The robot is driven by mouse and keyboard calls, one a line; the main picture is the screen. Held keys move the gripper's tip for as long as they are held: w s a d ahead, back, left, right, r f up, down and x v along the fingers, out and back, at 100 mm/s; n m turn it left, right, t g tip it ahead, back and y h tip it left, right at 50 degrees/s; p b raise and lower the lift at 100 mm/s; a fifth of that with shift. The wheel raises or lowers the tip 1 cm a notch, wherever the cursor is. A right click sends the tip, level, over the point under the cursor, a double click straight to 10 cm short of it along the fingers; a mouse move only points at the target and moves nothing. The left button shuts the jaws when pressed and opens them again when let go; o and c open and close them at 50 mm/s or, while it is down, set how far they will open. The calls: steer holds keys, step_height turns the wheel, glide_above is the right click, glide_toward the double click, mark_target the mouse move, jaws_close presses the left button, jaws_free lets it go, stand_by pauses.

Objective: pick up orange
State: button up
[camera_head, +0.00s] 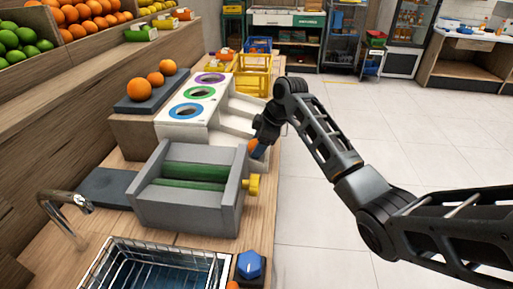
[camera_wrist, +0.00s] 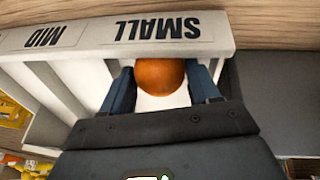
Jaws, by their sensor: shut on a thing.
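An orange (camera_wrist: 160,77) sits between the two fingers of my gripper (camera_wrist: 161,88) in the wrist view, with a finger against each side. It is over the white chute marked SMALL (camera_wrist: 165,30). In the head view my gripper (camera_head: 258,146) is low at the front of the white sorter, and part of the orange (camera_head: 252,145) shows beside it. The fingers hide much of the orange there. I cannot tell whether the orange touches the chute floor.
The grey juicer with green rollers (camera_head: 190,205) stands close to my gripper. The white sorter with coloured rings (camera_head: 195,105) is behind it. Several oranges (camera_head: 140,88) rest on a dark scale at the left. A sink with a wire rack (camera_head: 150,270) is in front.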

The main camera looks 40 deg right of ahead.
steer(key=c, duration=0.3)
steer(key=shift+r, duration=0.2)
step_height(320, 180, up, 4)
steer(key=shift+d+b, duration=0.1)
steer(key=shift+b, duration=0.4)
steer(key=s+d+r+b, duration=0.1)
steer(key=s+d+r, duration=0.5)
steer(key=d, duration=0.3)
steer(key=shift+d+r+b, duration=0.3)
steer(key=shift+d+b, duration=0.1)
